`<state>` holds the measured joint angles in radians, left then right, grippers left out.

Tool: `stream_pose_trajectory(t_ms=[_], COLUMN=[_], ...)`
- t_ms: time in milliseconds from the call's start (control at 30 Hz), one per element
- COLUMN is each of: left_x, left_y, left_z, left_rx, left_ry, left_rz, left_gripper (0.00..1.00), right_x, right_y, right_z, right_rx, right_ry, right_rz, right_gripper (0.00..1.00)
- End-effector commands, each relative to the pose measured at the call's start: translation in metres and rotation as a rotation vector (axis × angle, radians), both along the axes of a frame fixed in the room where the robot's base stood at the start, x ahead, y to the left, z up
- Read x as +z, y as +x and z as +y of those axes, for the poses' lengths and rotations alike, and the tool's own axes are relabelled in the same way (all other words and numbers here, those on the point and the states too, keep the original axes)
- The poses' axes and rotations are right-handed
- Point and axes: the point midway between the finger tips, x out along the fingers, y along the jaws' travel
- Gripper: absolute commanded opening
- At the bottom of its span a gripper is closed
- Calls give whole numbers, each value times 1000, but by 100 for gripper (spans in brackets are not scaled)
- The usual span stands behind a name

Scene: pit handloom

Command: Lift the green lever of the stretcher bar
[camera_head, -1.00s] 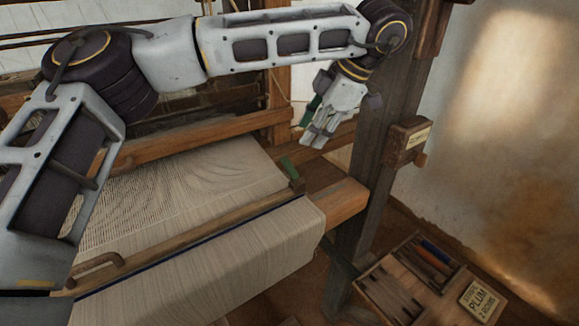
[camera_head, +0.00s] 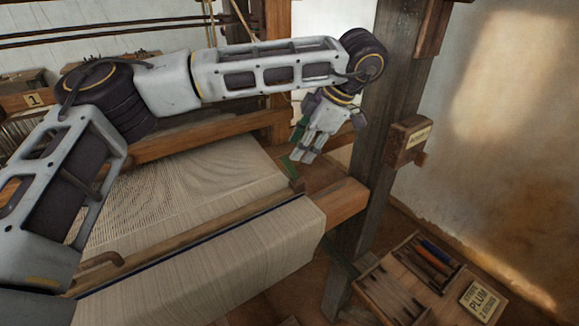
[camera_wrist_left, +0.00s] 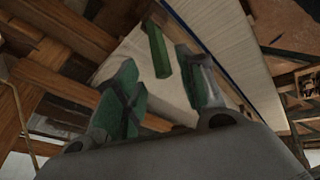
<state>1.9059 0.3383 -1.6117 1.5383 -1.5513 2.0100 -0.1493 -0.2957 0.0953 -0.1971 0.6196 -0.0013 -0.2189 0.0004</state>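The green lever (camera_head: 288,166) sits at the right end of the wooden stretcher bar (camera_head: 205,230), which lies across the pale woven cloth (camera_head: 262,252). In the left wrist view the green lever (camera_wrist_left: 158,50) shows between and just beyond my fingertips. My left gripper (camera_head: 302,156) points down right beside the lever in the head view. Its two green-padded fingers (camera_wrist_left: 155,62) are apart in the wrist view, with nothing gripped. Whether a finger touches the lever I cannot tell. My right gripper is in neither view.
A dark loom post (camera_head: 380,130) with a small wooden box (camera_head: 408,140) stands right of my gripper. A wooden beam end (camera_head: 343,203) juts out below the lever. A wooden tray (camera_head: 400,290) with tools and a "PLUM" card (camera_head: 480,300) lies at the lower right.

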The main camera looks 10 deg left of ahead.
Motion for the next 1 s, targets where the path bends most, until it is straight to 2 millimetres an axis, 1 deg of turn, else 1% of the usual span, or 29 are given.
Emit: stream_pose_trajectory(t_ms=[400, 600, 800, 1000], left_x=[-49, -67, -75, -76], left_y=[6, 9, 10, 10], left_z=[24, 32, 36, 36], left_rx=[1, 0, 0, 0], left_ry=[0, 1, 0, 0], left_rz=[2, 0, 0, 0], left_gripper=[39, 39, 39, 39], right_x=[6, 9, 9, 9], right_y=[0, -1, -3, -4], right_z=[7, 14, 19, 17], right_rx=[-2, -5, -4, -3], right_ry=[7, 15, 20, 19], right_rz=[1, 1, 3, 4], right_gripper=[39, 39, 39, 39])
